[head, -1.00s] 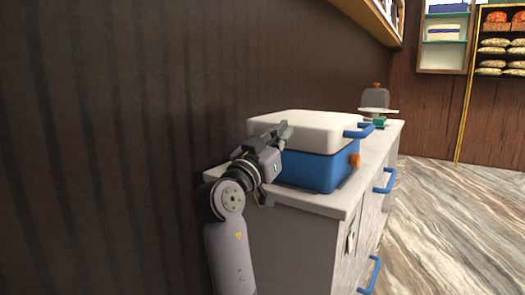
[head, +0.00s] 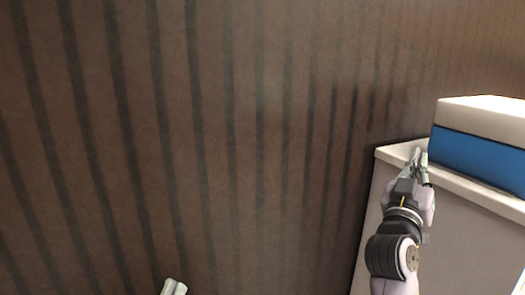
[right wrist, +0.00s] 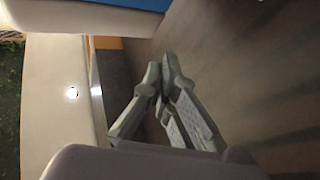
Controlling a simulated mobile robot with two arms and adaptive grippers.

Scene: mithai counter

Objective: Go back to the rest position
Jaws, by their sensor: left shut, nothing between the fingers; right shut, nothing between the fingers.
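My right gripper (head: 419,158) is at the right of the head view, beside the counter's near corner, its fingers together and empty. Its shut fingers also show in the right wrist view (right wrist: 164,72). Only the tip of my left gripper (head: 174,287) shows, at the bottom edge of the head view; it is shut with nothing in it. The rest of the left arm is out of view.
A pale counter (head: 395,152) stands at the right, bearing a blue and white box (head: 480,155) cut off by the picture edge. A dark striped wall (head: 220,130) fills the rest. The space before the wall at left looks clear.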

